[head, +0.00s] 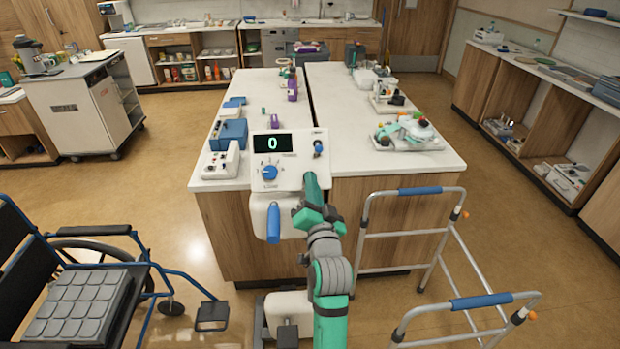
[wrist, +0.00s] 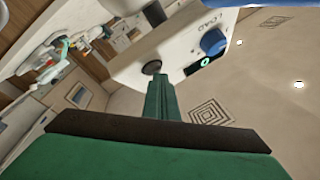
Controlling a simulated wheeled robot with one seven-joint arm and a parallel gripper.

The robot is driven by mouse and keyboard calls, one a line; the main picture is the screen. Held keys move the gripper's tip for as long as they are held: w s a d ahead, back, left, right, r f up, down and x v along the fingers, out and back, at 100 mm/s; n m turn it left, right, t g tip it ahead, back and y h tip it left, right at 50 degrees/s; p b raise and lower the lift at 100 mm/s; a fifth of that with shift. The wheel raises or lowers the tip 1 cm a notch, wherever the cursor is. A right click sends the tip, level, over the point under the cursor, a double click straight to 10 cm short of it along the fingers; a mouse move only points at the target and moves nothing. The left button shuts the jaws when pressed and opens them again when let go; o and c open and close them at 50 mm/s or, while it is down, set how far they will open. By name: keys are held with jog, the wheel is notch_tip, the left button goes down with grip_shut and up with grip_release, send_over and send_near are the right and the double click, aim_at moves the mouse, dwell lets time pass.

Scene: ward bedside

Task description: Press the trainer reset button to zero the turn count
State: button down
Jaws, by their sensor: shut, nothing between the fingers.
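The trainer (head: 290,178) is a white panelled unit at the near end of the white counter. Its black display (head: 271,144) reads 0. A blue dial (head: 269,172) sits below the display and also shows in the wrist view (wrist: 213,42). A blue handle (head: 273,222) hangs at the trainer's front. My gripper (head: 312,181) is shut and empty, over the panel's lower right part and hiding some of it. In the wrist view, its tip (wrist: 160,80) is close to a round black button (wrist: 152,67) on the white panel. I cannot tell whether they touch.
A walker (head: 405,238) stands close on the right of my arm. A wheelchair (head: 90,280) is at the left. The counter (head: 335,115) holds a blue box (head: 229,134) and trays of items. Open floor lies left of the counter.

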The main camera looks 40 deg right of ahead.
jog(key=shift+s+a+r, duration=0.3)
jog(key=shift+s+r, duration=0.1)
jog(key=shift+s, duration=0.1)
jog(key=shift+s+a+r, duration=0.55)
jog(key=shift+s+r, duration=0.2)
jog(key=shift+s, duration=0.1)
jog(key=shift+s+a+r, duration=0.55)
jog(key=shift+s+r, duration=0.2)
jog(key=shift+s, duration=0.1)
